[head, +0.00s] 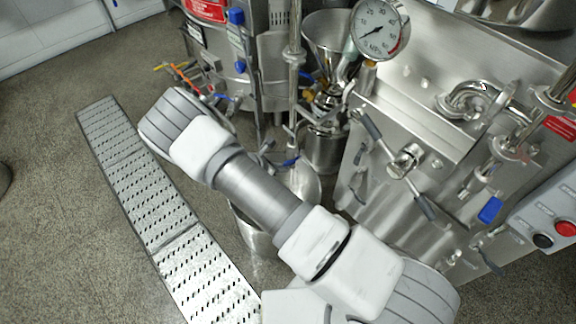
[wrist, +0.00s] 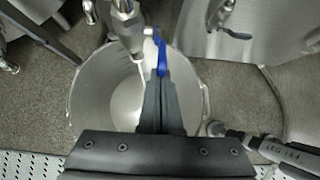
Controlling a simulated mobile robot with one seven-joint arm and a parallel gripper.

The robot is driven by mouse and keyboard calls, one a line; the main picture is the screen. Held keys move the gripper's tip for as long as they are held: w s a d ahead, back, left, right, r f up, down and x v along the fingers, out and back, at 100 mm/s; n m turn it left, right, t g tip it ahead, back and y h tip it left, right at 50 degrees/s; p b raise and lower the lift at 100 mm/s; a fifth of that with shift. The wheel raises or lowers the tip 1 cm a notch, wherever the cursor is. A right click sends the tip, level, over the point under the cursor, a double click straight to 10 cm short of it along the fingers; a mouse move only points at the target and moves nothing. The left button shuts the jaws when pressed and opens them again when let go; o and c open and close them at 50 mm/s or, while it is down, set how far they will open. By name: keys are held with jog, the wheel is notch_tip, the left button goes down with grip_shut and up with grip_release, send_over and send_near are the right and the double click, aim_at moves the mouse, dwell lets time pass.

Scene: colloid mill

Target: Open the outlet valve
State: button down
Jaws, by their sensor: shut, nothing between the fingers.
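The outlet valve (wrist: 126,22) is a metal fitting at the top of the wrist view. Its blue lever handle (wrist: 161,52) lies to its right, pointing toward my gripper. My gripper (wrist: 162,85) is shut and empty, with its dark fingertips right at the handle's near end; I cannot tell whether they touch. A thin pale streak runs below the valve over the bucket; I cannot tell what it is. In the head view a blue handle (head: 290,162) shows by the mill outlet, and my arm hides the gripper.
A steel bucket (wrist: 85,95) stands on the floor below the valve and shows partly behind my arm in the head view (head: 252,232). A black-handled lever (wrist: 270,148) is at lower right. A perforated floor drain (head: 135,190) runs at left; open floor lies beyond it.

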aim_at(285, 162)
jog(key=r+y+p, duration=0.1)
jog(key=d+r+g+y+p, duration=0.1)
jog(key=p, duration=0.1)
jog(key=w+r+g+y+p, duration=0.1)
jog(key=p, duration=0.1)
jog(key=shift+d+r, duration=0.15)
jog(key=shift+d, duration=0.05)
jog(key=shift+w+d+r+g+y+p, duration=0.4)
jog(key=shift+d+r+g+y+p, duration=0.2)
jog(key=shift+g+y+p, duration=0.4)
jog(key=shift+w+d+r+p, duration=0.35)
jog(key=shift+w+d+r, duration=0.1)
jog(key=shift+w+d, duration=0.15)
jog(key=shift+w+d+r, duration=0.15)
jog(key=shift+d, duration=0.15)
jog(key=s+a, duration=0.1)
jog(key=a+f+b, duration=0.1)
jog(key=s+a+f+b, duration=0.1)
jog(key=shift+s+a, duration=0.3)
jog(key=shift+a, duration=0.05)
notch_tip(285, 162, up, 10)
jog(key=p, duration=0.2)
jog(key=shift+d+r, duration=0.15)
jog(key=shift+r, duration=0.05)
